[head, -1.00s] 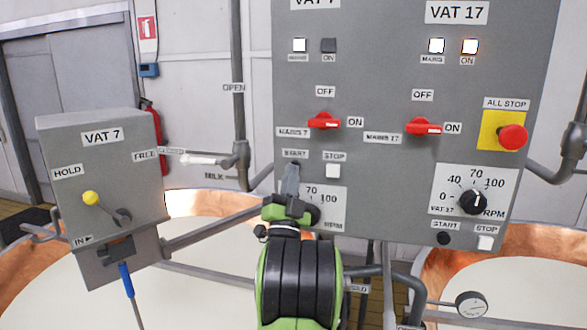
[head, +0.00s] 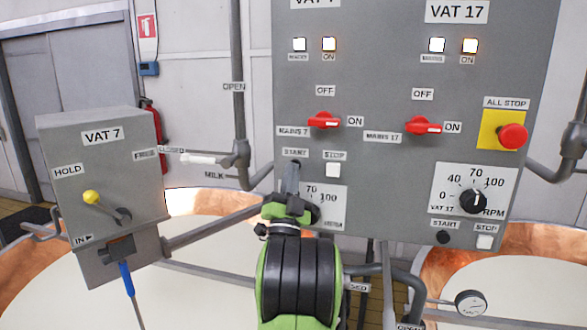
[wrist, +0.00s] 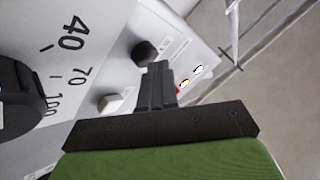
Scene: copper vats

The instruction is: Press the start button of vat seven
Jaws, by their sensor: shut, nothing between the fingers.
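The grey control panel (head: 385,75) has a left column for vat seven, its top label partly cut off. Its dark start button (head: 295,161) lies under the START label, largely hidden by my gripper. In the wrist view the black start button (wrist: 145,52) shows right at the fingertips, which appear to touch it. The white stop button (head: 333,170) is just to the right. My gripper (head: 291,168) is shut and empty, pointing at the panel. Vat seven's mains lamp (head: 300,45) and ON lamp (head: 329,44) are both lit. Its red switch (head: 324,121) points to ON.
My gripper partly covers vat seven's speed dial plate (head: 330,205). Vat 17's controls, with start button (head: 443,238), and the red all-stop button (head: 512,136) are to the right. A grey VAT 7 box (head: 130,160) with a yellow-knobbed lever (head: 90,197) stands left. Copper vats are below.

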